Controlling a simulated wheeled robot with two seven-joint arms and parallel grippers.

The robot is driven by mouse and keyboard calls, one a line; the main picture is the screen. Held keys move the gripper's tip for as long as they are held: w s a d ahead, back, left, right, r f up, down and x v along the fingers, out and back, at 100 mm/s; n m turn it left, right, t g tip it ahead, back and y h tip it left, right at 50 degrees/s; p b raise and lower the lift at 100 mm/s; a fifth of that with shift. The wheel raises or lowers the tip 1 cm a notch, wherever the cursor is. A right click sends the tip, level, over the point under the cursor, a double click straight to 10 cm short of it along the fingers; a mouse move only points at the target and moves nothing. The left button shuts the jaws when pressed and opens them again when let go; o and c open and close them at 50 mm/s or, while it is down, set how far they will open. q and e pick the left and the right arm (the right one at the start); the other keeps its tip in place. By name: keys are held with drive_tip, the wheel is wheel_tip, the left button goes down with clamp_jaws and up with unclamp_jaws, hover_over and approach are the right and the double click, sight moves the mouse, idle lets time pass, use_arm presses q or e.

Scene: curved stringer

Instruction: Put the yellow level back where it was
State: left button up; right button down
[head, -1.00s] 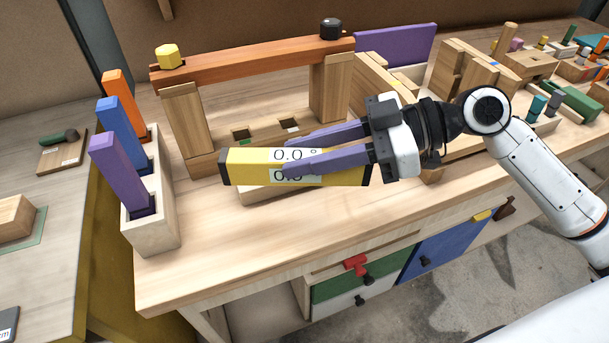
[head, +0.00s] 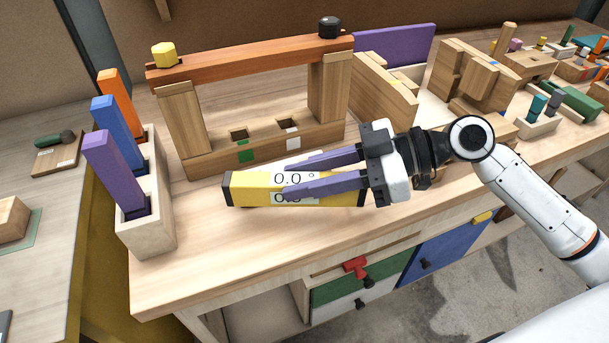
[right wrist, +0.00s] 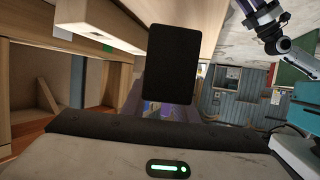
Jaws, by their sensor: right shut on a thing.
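The yellow level (head: 247,188), with black end caps and a white readout panel showing 0.0°, is in the jaws of my right gripper (head: 287,179). The purple fingers lie across its readout and right half, one above the other. The level looks about horizontal, in front of the wooden frame, low over the front part of the bench. I cannot tell whether it touches the bench top. In the right wrist view a black block face (right wrist: 173,70), likely the level's end cap, fills the middle.
Behind the level stands a wooden frame with two posts (head: 185,120) and an orange-brown top beam (head: 250,62). A rack (head: 150,238) of purple, blue and orange upright bars is at left. The bench front (head: 230,255) is clear. Wooden blocks (head: 475,75) stand at right.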

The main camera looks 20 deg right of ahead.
drive_tip(key=c, duration=1.4)
unclamp_jaws()
drive_tip(key=shift+r+p, duration=0.25)
drive_tip(key=shift+p, duration=0.05)
drive_tip(key=shift+r+p, duration=0.4)
drive_tip(key=shift+r, duration=0.05)
drive_tip(key=v, duration=0.3)
drive_tip(key=b+v, duration=0.1)
drive_tip(key=v, duration=0.2)
drive_tip(key=shift+d+f, duration=0.2)
drive_tip(key=shift+b+v, duration=0.55)
drive_tip(key=shift+v, duration=2.3)
